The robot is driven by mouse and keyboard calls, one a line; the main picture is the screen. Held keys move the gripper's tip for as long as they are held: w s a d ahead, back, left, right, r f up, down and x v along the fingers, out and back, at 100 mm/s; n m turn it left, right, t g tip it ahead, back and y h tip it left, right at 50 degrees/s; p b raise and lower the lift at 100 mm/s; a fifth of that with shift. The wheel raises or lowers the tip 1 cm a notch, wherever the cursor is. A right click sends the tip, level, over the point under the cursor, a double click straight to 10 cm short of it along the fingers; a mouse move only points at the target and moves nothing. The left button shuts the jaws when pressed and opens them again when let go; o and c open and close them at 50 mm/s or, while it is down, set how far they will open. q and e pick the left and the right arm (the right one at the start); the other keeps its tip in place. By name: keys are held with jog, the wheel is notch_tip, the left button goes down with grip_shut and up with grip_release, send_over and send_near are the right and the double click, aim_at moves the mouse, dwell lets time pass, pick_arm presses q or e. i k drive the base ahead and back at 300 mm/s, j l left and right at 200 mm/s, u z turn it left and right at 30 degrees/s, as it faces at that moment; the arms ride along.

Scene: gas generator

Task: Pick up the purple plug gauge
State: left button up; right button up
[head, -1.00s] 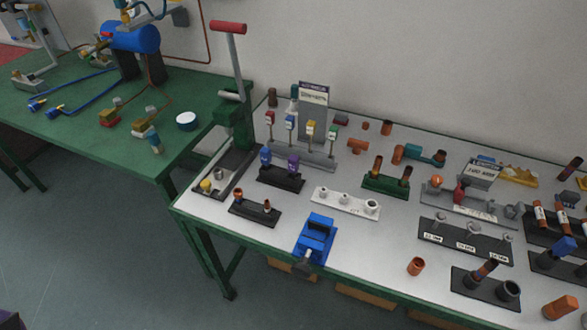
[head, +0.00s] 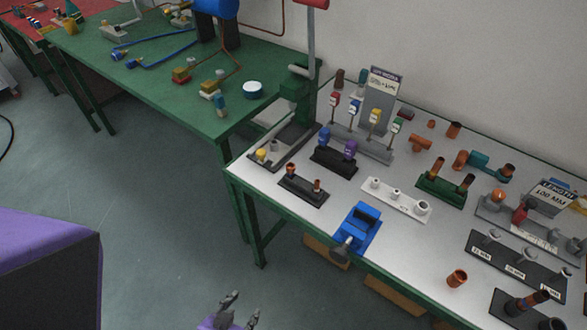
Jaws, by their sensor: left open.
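The purple plug gauge (head: 351,148) stands upright in a black holder (head: 331,163) on the white-topped table, to the right of a blue plug gauge (head: 324,136) in the same holder. My left gripper (head: 241,312) shows at the bottom edge of the head view, with its dark fingers apart and nothing between them. It is over the floor in front of the table, well short of the purple gauge. My right gripper is not in view.
A blue vise (head: 358,230) sits at the table's front edge. A lever press (head: 295,107) stands left of the gauges, and a sign stand (head: 381,98) with several coloured-top gauges stands behind. A white holder (head: 397,198) lies to the right.

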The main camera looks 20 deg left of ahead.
aim_at(351, 146)
jog(key=i+j+z, duration=0.1)
jog(key=j+z, duration=1.1)
jog(key=i, duration=0.05)
